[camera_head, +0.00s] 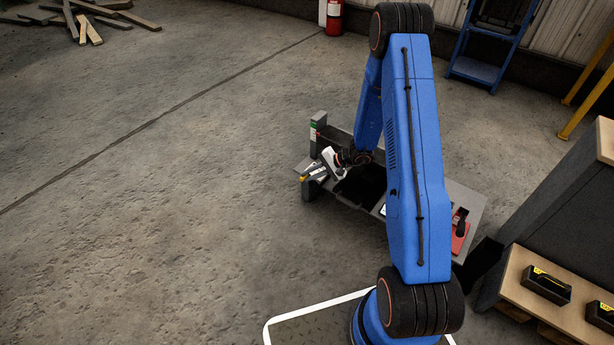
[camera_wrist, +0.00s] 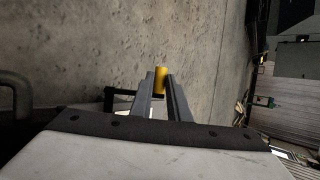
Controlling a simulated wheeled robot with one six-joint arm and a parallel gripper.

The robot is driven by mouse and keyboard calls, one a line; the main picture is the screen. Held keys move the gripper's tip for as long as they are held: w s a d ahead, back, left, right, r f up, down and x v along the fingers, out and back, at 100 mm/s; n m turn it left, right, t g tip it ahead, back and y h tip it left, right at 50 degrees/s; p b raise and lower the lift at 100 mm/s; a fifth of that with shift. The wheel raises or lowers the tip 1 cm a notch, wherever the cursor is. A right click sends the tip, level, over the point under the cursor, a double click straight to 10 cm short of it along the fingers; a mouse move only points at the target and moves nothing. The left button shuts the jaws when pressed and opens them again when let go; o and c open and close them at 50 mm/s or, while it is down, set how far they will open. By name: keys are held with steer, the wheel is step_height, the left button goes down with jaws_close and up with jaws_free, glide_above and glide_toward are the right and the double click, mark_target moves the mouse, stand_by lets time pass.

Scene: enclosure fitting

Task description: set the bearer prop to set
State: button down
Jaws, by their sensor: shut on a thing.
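My gripper (camera_head: 312,174) is at the left end of a low grey bench-like unit (camera_head: 462,197), near a dark upright post (camera_head: 318,134) with a small green and red label. In the wrist view my gripper (camera_wrist: 161,88) has its two grey fingers on either side of a yellow cylindrical grip (camera_wrist: 160,76). The fingers are shut on this yellow grip, which seems to belong to the bearer prop. The yellow shows only as a small spot in the head view (camera_head: 303,178). The rest of the prop and its set marking cannot be made out.
A red part (camera_head: 460,236) with a dark knob sits at the unit's right end. My blue arm hides the unit's middle. A wooden-topped bench (camera_head: 540,312) with black and yellow items stands at right.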

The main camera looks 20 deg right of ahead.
steer(key=shift+s+d+r+n+t+y, duration=0.2)
steer(key=shift+s+d+t+y, duration=0.2)
steer(key=shift+t+y, duration=0.2)
steer(key=shift+s+d+r+n+t+y, duration=0.2)
steer(key=shift+s+d+t+y, duration=0.05)
steer(key=shift+s+t+y, duration=0.3)
steer(key=c, duration=1.7)
jaws_free()
steer(key=v, duration=1.2)
steer(key=shift+r, duration=0.1)
